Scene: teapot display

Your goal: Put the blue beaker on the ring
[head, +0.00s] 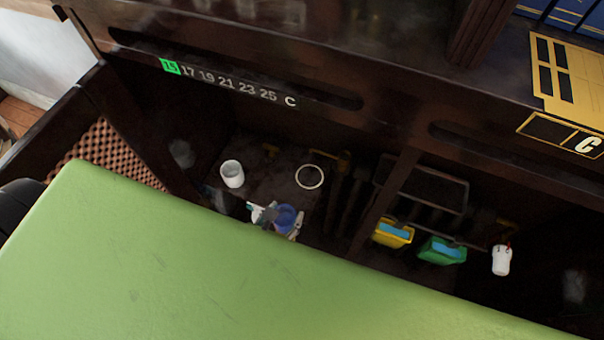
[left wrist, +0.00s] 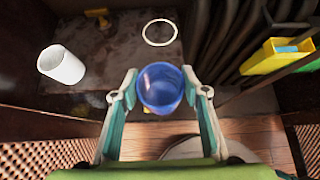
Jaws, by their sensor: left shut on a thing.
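The blue beaker (head: 285,217) is held between the fingers of my left gripper (head: 276,217), near the front edge of a dark shelf. In the left wrist view, the blue beaker (left wrist: 161,88) sits between the two fingertips (left wrist: 160,92), which are shut on it at both sides. The ring (head: 309,177) is a thin pale circle lying on the dark surface behind the beaker. It also shows in the left wrist view (left wrist: 159,32), beyond the beaker and apart from it. My right gripper is not in view.
A white cup (head: 232,174) stands left of the ring; it also shows in the left wrist view (left wrist: 61,65). A yellow container (head: 393,233), a green container (head: 442,251) and a white bottle (head: 502,260) are to the right. A green surface (head: 170,270) fills the foreground.

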